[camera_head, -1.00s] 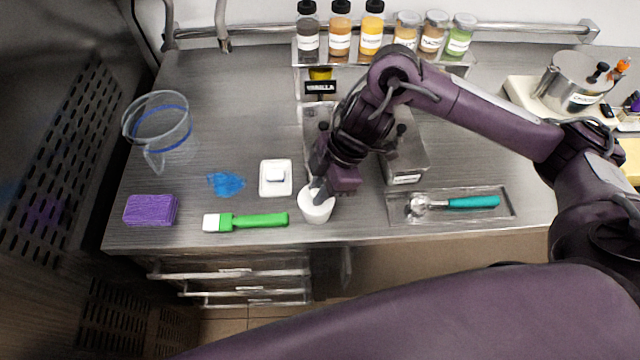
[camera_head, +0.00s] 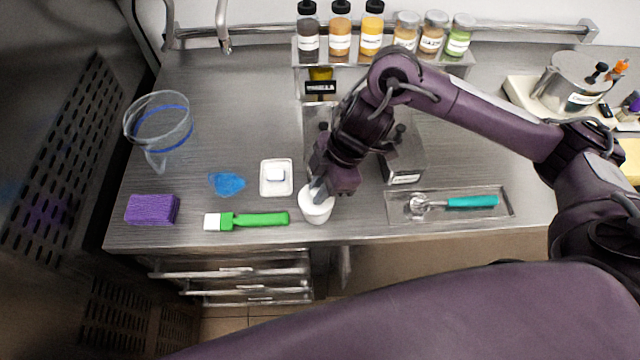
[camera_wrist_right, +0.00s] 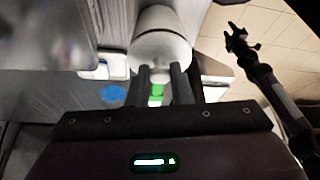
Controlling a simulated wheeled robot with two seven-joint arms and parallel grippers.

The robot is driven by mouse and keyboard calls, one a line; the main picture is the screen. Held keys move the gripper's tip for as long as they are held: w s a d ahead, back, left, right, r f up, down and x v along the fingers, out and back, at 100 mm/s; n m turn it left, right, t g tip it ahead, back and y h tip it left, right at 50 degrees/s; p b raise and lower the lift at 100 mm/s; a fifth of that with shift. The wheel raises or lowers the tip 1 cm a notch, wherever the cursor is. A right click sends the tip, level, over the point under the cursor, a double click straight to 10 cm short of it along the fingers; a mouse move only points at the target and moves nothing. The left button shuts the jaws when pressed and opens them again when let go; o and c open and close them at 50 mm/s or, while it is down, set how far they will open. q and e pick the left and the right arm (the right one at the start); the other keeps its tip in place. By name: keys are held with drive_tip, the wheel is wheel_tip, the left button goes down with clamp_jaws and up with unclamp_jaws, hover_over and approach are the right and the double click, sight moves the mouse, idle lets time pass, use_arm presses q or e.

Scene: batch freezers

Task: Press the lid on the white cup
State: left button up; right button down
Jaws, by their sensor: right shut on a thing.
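The white cup (camera_head: 317,212) stands upright near the counter's front edge, in the middle of the head view. It is also large in the right wrist view (camera_wrist_right: 160,22). Its near face looks closed by a pale flat top, which I take for the lid (camera_wrist_right: 160,50); lid and cup are hard to tell apart. My right gripper (camera_head: 318,192) comes down from above onto the top of the cup. Its two fingers (camera_wrist_right: 163,78) are close together at the lid, and their tips are partly hidden. My left gripper (camera_wrist_right: 242,42) shows small and dark over the floor, away from the cup.
Left of the cup lie a green brush (camera_head: 255,219), a white square dish (camera_head: 276,191), a blue patch (camera_head: 227,183) and a purple sponge (camera_head: 152,209). A clear pitcher (camera_head: 160,130) stands behind. A tray with a teal-handled scoop (camera_head: 470,202) lies to the right.

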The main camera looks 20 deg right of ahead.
drive_tip(key=shift+f+p, duration=0.15)
drive_tip(key=shift+p, duration=0.5)
idle(1.5)
drive_tip(key=c, duration=1.2)
unclamp_jaws()
drive_tip(key=shift+o, duration=0.3)
drive_tip(key=o, duration=0.4)
drive_tip(key=shift+r+p, duration=3.5)
drive_tip(key=shift+p, duration=0.25)
